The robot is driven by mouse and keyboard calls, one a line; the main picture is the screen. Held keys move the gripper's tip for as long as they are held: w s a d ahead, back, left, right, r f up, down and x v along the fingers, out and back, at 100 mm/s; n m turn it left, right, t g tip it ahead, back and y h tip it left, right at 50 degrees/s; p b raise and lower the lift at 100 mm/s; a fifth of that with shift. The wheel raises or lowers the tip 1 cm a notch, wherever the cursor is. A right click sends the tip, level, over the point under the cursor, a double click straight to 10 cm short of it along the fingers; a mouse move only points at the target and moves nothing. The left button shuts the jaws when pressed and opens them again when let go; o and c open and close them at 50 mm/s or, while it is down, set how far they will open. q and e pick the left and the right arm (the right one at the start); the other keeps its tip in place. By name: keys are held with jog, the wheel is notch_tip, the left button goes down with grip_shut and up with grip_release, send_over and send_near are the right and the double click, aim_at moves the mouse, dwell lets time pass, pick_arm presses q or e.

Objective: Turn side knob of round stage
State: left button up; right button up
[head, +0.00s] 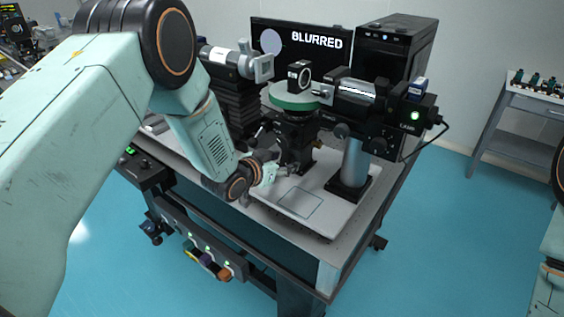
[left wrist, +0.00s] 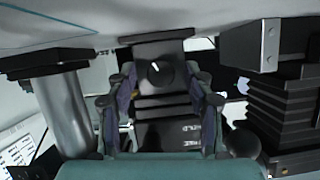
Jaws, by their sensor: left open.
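The round stage (head: 295,97) has a green rim and sits on a black post on the table, with a small black mount on top. In the left wrist view, a black side knob (left wrist: 157,70) with a white pointer line shows on the black block of the stage. My left gripper (head: 280,160) is low beside the stage post in the head view. In the left wrist view my left gripper (left wrist: 162,88) is open, its fingers on either side of the knob in the picture. I cannot tell whether they touch it. My right gripper is out of view.
A monitor (head: 305,45) reading "BLURRED" and a black computer tower (head: 398,50) stand behind. A horizontal silver-and-black barrel (head: 355,92) is right of the stage; a white-and-grey device (head: 235,62) is left. The table's front plate (head: 300,203) is mostly clear.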

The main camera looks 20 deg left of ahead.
pick_arm(q)
jog(key=shift+c, duration=0.4)
grip_shut()
jog(key=shift+a+n, duration=0.1)
jog(key=shift+n, duration=0.4)
jog(key=shift+o, duration=0.4)
grip_release()
jog(key=v, duration=1.2)
jog(key=shift+a, duration=0.25)
